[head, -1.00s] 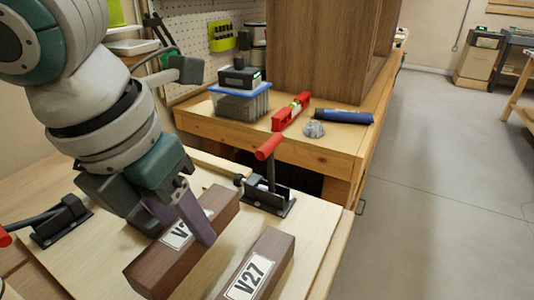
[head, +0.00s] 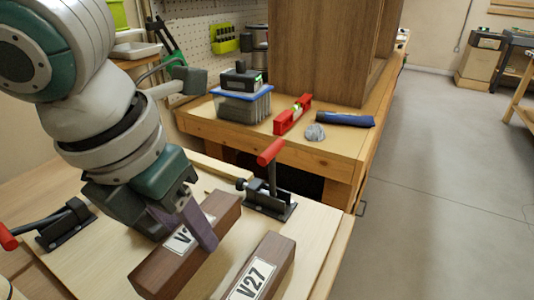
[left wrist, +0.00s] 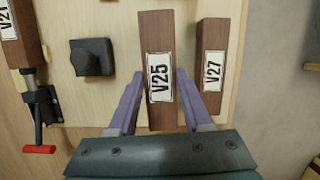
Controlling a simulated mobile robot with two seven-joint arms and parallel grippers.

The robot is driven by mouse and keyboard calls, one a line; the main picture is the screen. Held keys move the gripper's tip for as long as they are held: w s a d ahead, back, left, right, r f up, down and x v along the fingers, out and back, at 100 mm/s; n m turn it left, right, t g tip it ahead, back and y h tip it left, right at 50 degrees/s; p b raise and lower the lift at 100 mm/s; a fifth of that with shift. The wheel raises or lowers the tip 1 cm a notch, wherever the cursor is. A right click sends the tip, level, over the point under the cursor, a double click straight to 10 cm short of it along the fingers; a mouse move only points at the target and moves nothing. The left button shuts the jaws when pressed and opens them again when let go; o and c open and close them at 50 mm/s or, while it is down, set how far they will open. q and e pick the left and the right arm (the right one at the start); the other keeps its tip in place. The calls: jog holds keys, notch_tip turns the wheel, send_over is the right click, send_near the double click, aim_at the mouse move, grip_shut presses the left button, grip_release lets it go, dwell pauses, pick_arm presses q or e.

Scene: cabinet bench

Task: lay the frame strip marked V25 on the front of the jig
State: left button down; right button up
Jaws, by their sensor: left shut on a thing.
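The brown frame strip marked V25 (head: 160,268) shows in the head view, its label partly covered by a finger. My left gripper (head: 190,225) straddles it and is shut on it, one purple finger along each long side. In the left wrist view, V25 (left wrist: 157,35) stands between the fingers of the left gripper (left wrist: 158,105), its label facing up. I cannot tell whether the strip touches the pale wooden board (head: 318,225) under it. That board carries clamps and may be the jig. My right gripper is not in view.
A strip marked V27 (head: 270,255) lies close to the right of V25. A red-handled clamp (head: 268,195) stands just behind, another clamp (head: 65,225) at left. The left wrist view shows a dark block (left wrist: 92,57) and another labelled strip (left wrist: 25,45) at left.

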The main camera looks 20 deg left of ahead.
pick_arm(q)
jog(key=shift+f+p, duration=0.5)
jog(key=shift+f, duration=1.4)
dwell(2.0)
jog(key=shift+c, duration=0.5)
grip_release()
jog(key=p+v, duration=0.7)
jog(key=p, duration=0.2)
dwell(0.5)
dwell(0.4)
